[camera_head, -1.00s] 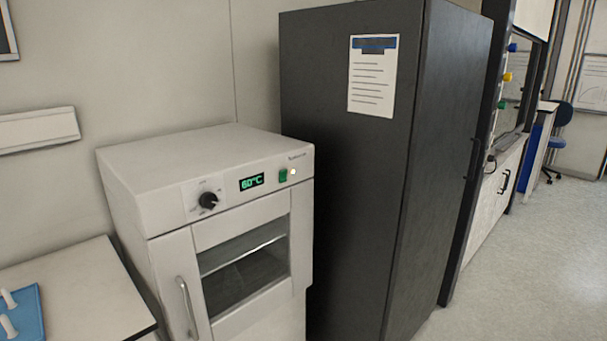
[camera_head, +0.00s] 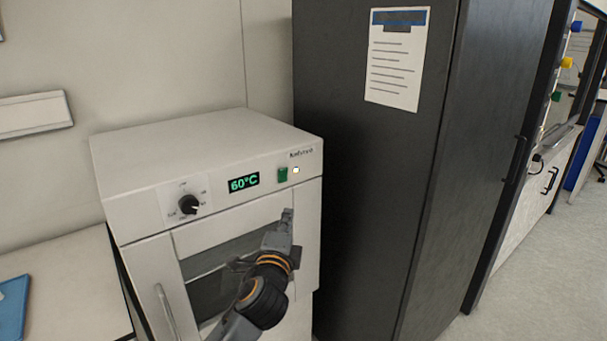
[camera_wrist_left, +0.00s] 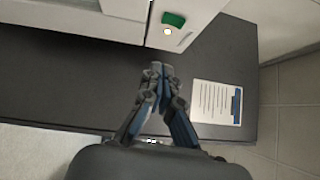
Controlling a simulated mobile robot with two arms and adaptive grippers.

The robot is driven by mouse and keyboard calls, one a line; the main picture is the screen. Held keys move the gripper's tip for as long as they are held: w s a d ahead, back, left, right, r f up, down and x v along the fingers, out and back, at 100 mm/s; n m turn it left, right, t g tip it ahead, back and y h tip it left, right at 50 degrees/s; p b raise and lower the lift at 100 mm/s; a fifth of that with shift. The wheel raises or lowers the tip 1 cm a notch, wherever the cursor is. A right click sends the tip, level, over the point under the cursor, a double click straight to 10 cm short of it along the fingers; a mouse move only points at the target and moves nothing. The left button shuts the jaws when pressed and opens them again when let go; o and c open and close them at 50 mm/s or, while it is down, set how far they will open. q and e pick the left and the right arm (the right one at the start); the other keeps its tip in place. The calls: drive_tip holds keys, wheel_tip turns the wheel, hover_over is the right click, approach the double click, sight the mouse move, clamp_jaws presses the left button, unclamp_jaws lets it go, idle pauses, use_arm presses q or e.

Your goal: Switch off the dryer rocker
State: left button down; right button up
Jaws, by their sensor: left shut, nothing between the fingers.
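The dryer (camera_head: 210,190) is a white box with a dial, a green "60°C" display (camera_head: 244,182) and a glass door window. Its green rocker (camera_head: 283,174) sits right of the display, beside a small lit lamp (camera_head: 296,170). The rocker also shows at the top of the left wrist view (camera_wrist_left: 173,19), with the glowing lamp just below it. My left gripper (camera_head: 287,214) is in front of the dryer door, below the rocker and apart from it. In the left wrist view its fingertips (camera_wrist_left: 157,66) are together, with nothing between them. My right gripper is not in view.
A tall dark cabinet (camera_head: 375,190) with a paper notice (camera_head: 397,58) stands close on the dryer's right. The dial (camera_head: 188,204) and door handle (camera_head: 166,310) are at the dryer's left. A counter (camera_head: 60,265) with a blue item (camera_head: 14,308) is further left. Open floor lies at right.

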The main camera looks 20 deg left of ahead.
use_arm(q)
drive_tip(key=shift+s+d+r, duration=0.1)
drive_tip(key=shift+s+r, duration=0.1)
drive_tip(key=shift+r, duration=0.75)
drive_tip(key=p, duration=0.2)
approach(288, 171)
drive_tip(key=w+d, duration=0.3)
drive_tip(key=w+a, duration=0.2)
drive_tip(key=shift+w+a+p, duration=0.15)
drive_tip(key=shift+a+p, duration=0.15)
drive_tip(key=shift+a, duration=0.1)
drive_tip(key=shift+w+a, duration=0.3)
drive_tip(key=shift+a, duration=0.15)
